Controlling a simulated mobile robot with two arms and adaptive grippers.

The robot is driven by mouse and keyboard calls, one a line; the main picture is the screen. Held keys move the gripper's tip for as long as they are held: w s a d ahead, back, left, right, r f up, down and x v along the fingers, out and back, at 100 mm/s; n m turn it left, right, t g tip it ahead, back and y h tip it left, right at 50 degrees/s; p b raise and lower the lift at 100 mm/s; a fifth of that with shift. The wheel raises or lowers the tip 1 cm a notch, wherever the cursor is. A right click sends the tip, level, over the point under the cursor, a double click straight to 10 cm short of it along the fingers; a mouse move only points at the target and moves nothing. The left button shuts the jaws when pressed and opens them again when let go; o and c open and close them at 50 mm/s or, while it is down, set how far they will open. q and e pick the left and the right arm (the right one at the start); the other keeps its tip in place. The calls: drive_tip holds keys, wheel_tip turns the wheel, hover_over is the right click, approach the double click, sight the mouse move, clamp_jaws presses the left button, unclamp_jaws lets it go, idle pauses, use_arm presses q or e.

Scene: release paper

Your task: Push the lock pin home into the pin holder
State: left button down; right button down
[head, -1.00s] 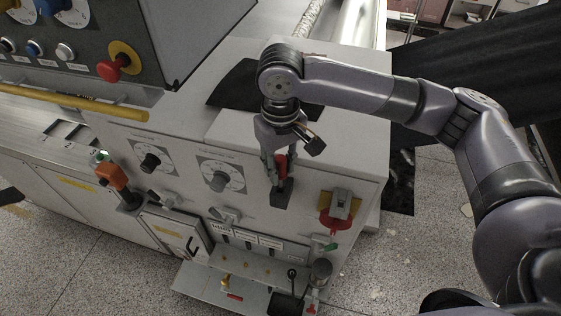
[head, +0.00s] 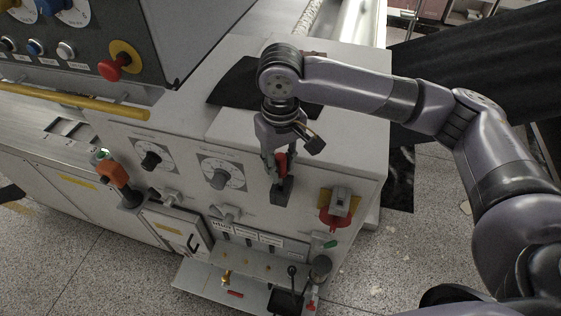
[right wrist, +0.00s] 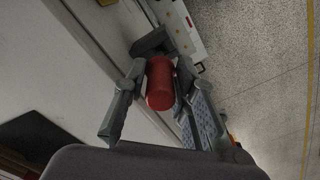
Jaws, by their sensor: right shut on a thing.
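The lock pin shows as a red cylinder (head: 281,162), upright on the front face of the white machine. It also shows in the right wrist view (right wrist: 160,84). The pin holder is a dark grey block (head: 282,193) on the machine's front, directly below the pin. In the right wrist view the holder (right wrist: 164,40) lies just beyond the pin's far end. My right gripper (head: 275,165) points down and is shut on the red pin, with a finger on either side. The pin's lower end is hidden, so I cannot tell how deep it sits. My left gripper is out of view.
Dials (head: 221,172) sit left of the holder. A red and yellow switch (head: 337,208) sits to its right. An open shelf with small fittings (head: 232,285) juts out below. A yellow rail (head: 75,103) crosses at left. Speckled floor (head: 390,260) is free at right.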

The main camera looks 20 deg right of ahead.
sight(281, 184)
drive_tip(key=shift+f+b, duration=0.75)
drive_tip(key=shift+f, duration=2.1)
drive_tip(key=c, duration=1.2)
unclamp_jaws()
wheel_tip(281, 184, up, 12)
drive_tip(key=shift+r, duration=0.1)
